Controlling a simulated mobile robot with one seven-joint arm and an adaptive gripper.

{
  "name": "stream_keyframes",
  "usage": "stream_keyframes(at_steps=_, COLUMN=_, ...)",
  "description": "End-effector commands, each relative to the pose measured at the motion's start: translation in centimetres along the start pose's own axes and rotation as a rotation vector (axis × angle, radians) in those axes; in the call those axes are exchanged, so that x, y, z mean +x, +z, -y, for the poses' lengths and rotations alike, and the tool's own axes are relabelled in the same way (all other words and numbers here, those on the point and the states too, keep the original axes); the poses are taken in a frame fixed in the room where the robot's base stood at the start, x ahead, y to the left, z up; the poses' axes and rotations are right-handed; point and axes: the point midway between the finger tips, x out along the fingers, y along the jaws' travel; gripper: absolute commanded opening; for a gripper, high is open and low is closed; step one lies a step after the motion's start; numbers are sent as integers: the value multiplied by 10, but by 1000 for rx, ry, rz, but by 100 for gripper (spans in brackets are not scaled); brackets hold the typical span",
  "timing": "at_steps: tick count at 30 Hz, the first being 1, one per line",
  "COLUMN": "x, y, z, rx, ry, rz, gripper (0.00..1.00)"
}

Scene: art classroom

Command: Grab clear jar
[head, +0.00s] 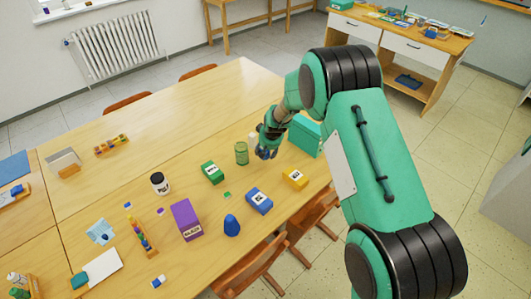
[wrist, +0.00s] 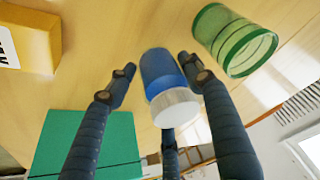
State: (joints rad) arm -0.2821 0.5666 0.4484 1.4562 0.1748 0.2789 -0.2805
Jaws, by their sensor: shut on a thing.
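A jar with a white lid and a blue, see-through-looking body (wrist: 162,72) is between the fingers of my gripper (wrist: 156,66) in the wrist view. The right finger is against its side; the lid points toward the camera. My gripper is shut on the jar. In the head view my gripper (head: 266,146) is low over the table's right part, and its fingers largely hide the jar. A green transparent glass (head: 241,153) stands just left of my gripper; it also shows at the upper right in the wrist view (wrist: 236,42).
A teal box (head: 305,136) stands right of my gripper.

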Motion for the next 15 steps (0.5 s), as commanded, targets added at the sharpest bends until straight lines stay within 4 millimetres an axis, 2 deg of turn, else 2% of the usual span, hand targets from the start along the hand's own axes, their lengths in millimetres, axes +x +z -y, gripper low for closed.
stream_keyframes(at_steps=1, x=-3, y=10, z=1, rx=0, ry=-1, rz=5, gripper=15)
stream_keyframes(at_steps=15, x=-42, y=84, z=11, rx=-1, ry=0, rz=4, gripper=15)
